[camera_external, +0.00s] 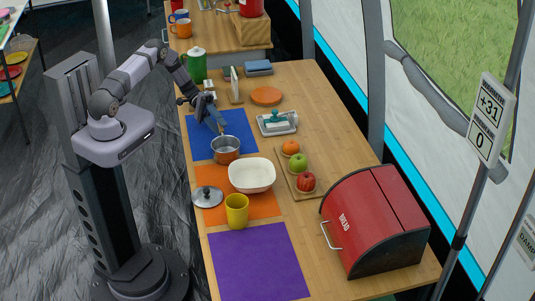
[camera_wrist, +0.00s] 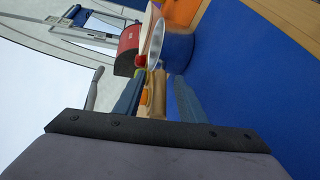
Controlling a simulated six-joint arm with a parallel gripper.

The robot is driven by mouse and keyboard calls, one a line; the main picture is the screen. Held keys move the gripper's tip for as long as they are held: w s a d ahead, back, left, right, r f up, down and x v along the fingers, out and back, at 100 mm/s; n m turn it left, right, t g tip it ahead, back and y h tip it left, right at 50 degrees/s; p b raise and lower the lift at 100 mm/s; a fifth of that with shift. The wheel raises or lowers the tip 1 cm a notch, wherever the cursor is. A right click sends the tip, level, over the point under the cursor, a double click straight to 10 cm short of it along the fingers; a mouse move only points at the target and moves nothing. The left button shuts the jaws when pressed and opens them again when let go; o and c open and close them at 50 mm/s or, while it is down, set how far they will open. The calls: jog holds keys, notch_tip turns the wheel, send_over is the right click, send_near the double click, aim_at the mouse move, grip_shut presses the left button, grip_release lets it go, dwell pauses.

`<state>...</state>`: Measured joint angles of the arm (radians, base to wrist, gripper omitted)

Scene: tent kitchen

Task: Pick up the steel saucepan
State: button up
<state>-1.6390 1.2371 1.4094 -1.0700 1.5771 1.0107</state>
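The steel saucepan (camera_external: 226,150) stands at the lower edge of the blue mat, its handle pointing up toward my gripper. In the wrist view its shiny rim and side (camera_wrist: 175,47) show at top centre. My gripper (camera_external: 214,122) is low over the blue mat at the handle end. In the wrist view my gripper (camera_wrist: 159,98) has its two blue-grey fingers apart.
A white bowl (camera_external: 251,175), a lid (camera_external: 207,196) and a yellow mug (camera_external: 237,212) stand below the pan. A butter dish (camera_external: 277,123) and a fruit board (camera_external: 300,186) are to the right. A green canister (camera_external: 196,65) stands behind. The purple mat (camera_external: 258,262) is clear.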

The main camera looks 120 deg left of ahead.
jog(key=shift+w+d+f, duration=0.2)
jog(key=shift+w, duration=0.4)
grip_shut()
jog(key=shift+r, duration=0.1)
jog(key=shift+r, duration=0.2)
jog(key=shift+r+b, duration=0.6)
jog(key=shift+r, duration=4.1)
